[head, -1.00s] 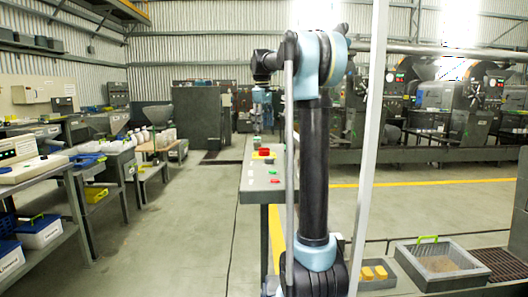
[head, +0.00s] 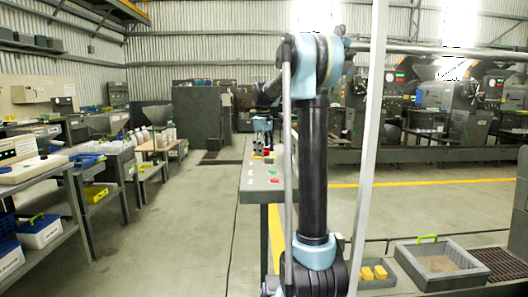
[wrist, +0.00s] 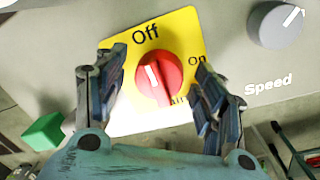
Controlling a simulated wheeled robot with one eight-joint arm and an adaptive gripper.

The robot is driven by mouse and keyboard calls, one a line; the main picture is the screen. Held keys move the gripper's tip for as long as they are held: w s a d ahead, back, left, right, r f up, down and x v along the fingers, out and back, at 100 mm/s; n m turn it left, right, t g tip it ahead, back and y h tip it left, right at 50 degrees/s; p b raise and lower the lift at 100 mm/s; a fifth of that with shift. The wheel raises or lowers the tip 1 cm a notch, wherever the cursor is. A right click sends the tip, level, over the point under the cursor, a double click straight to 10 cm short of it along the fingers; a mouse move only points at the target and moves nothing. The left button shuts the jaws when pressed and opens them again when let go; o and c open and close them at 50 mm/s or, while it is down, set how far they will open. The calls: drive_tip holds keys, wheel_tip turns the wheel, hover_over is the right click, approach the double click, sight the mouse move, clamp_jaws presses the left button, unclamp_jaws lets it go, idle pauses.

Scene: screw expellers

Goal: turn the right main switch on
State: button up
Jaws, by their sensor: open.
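The main switch is a red rotary knob (wrist: 157,78) on a yellow plate (wrist: 180,32) in the wrist view. The plate reads "Off" at the top and "On" at the right; lower lettering is partly covered. The knob's white mark points up and slightly left, toward "Off". My gripper (wrist: 156,63) is open, with one finger on each side of the knob. Gaps show between the fingers and the knob. In the head view my gripper (head: 262,148) is low over the far part of the narrow console (head: 258,184), where the knob is hard to make out.
A grey "Speed" dial (wrist: 276,23) is right of the plate, and a green button (wrist: 44,131) is at lower left. A pale post (head: 370,150) stands right of my arm. Benches line the left; the aisle floor (head: 190,220) is clear.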

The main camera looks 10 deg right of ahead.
drive_tip(key=shift+c, duration=0.4)
drive_tip(key=c, duration=1)
drive_tip(key=shift+m, duration=0.5)
drive_tip(key=m, duration=0.3)
drive_tip(key=shift+m, duration=0.4)
drive_tip(key=m, duration=0.4)
drive_tip(key=shift+a+m+g, duration=0.1)
drive_tip(key=shift+m+g, duration=0.2)
drive_tip(key=shift+g, duration=0.1)
drive_tip(key=m, duration=0.4)
drive_tip(key=shift+w+a, duration=0.1)
drive_tip(key=shift+m+g, duration=0.3)
drive_tip(key=shift+m, duration=1.9)
